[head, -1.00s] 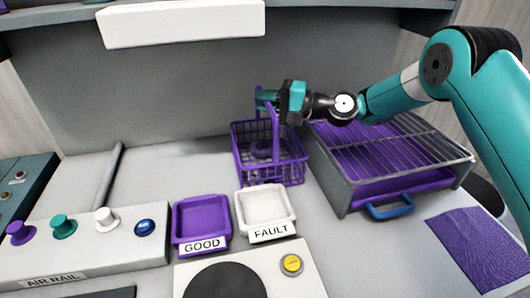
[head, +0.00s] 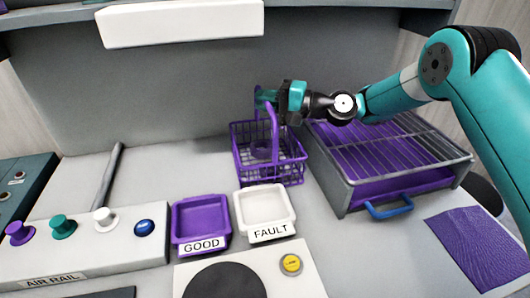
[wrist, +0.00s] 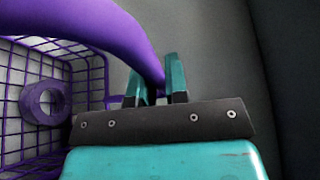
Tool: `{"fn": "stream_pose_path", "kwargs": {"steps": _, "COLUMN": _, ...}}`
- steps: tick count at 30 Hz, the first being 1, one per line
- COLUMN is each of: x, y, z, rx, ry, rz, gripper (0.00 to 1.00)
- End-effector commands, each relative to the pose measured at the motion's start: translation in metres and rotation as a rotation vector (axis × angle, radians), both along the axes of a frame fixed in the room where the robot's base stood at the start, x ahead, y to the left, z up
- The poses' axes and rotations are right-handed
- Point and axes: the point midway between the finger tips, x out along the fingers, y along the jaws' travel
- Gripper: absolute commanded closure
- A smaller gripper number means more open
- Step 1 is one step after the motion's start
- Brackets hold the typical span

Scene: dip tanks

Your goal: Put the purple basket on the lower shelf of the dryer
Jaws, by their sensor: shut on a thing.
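The purple basket (head: 268,165) is a wire basket with an arched handle. It stands upright on the worktop, just left of the dryer. My gripper (head: 268,98) is shut on the top of its handle. In the wrist view the teal fingers (wrist: 158,85) close on the purple handle (wrist: 110,30), and the basket's mesh side (wrist: 95,80) shows at the left. A purple ring-shaped part (wrist: 42,103) lies inside the basket. The dryer (head: 340,185) is a grey frame with a wire upper shelf (head: 400,145) and a purple lower level (head: 400,183) beneath it.
A blue handle (head: 388,208) sticks out at the dryer's front. The GOOD tray (head: 202,217) and FAULT tray (head: 265,208) lie in front of the basket. A purple mat (head: 480,245) is at right. A knob panel (head: 90,240) is at left. A grey wall stands close behind.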

Motion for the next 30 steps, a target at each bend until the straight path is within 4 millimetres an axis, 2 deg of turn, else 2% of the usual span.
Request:
{"fn": "stream_pose_path", "kwargs": {"steps": 20, "x": 0.0, "y": 0.0, "z": 0.004, "rx": 0.002, "ry": -0.004, "rz": 0.0, "gripper": 1.0}}
{"fn": "stream_pose_path", "kwargs": {"steps": 30, "x": 0.0, "y": 0.0, "z": 0.035, "rx": 0.003, "ry": -0.006, "rz": 0.001, "gripper": 1.0}}
